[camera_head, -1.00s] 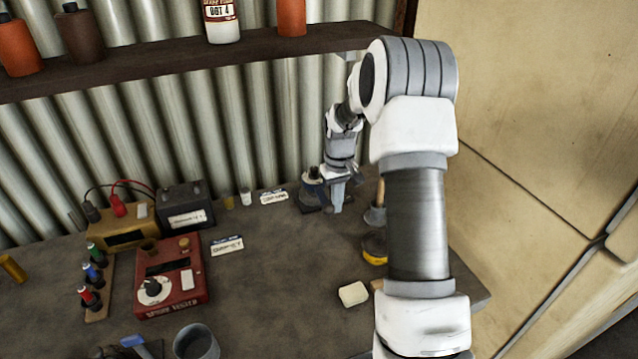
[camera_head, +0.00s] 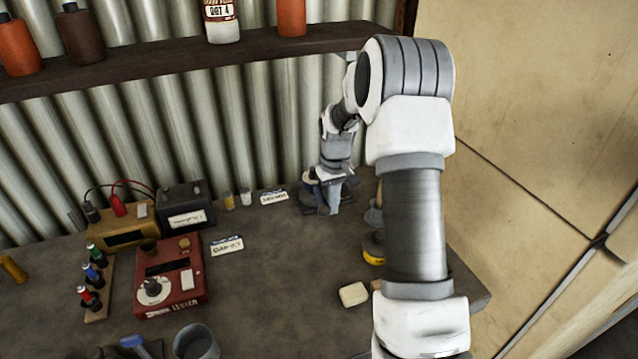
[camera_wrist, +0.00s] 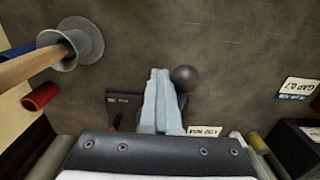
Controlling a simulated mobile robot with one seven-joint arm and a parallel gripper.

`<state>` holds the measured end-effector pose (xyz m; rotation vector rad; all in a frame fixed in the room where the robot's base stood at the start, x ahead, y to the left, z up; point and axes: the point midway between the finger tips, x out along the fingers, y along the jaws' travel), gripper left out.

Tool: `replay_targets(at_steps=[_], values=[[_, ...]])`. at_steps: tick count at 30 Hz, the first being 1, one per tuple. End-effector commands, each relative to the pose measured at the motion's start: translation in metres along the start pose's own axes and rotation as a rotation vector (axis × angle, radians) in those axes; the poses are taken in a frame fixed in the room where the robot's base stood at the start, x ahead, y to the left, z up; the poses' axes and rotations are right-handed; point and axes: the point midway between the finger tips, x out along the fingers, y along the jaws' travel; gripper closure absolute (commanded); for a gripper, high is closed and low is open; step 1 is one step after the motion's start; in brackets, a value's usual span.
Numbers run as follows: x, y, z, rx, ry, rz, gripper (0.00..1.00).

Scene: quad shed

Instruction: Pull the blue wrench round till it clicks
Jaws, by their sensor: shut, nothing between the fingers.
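My gripper (camera_head: 333,208) is shut and empty, pointing down at the back right of the bench. In the wrist view its closed fingers (camera_wrist: 158,76) reach over a dark, labelled block (camera_wrist: 122,101), with a dark grey ball (camera_wrist: 185,78) just right of the tips. I cannot tell whether the fingers touch either. A blue-handled tool (camera_head: 131,341) lies at the front left edge, partly cut off.
A wooden handle with a grey flared cup (camera_wrist: 82,42) and a red tube (camera_wrist: 40,96) are left of the fingers in the wrist view. A red tester (camera_head: 172,280), a dark battery (camera_head: 186,207) and a grey cup (camera_head: 196,343) stand left. The bench middle is clear.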

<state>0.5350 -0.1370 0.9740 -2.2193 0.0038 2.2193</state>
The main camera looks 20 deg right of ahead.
Motion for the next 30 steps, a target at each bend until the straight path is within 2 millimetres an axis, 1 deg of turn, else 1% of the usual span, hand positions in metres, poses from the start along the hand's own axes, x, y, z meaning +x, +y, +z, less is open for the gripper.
replay_targets(at_steps=[12, 25, 30], values=[[0.001, -0.011, 0.0, -0.002, -0.002, -0.001, 1.0], [0.0, -0.012, 0.0, -0.001, -0.002, -0.001, 1.0], [0.0, -0.015, 0.0, -0.001, -0.002, -0.001, 1.0]])
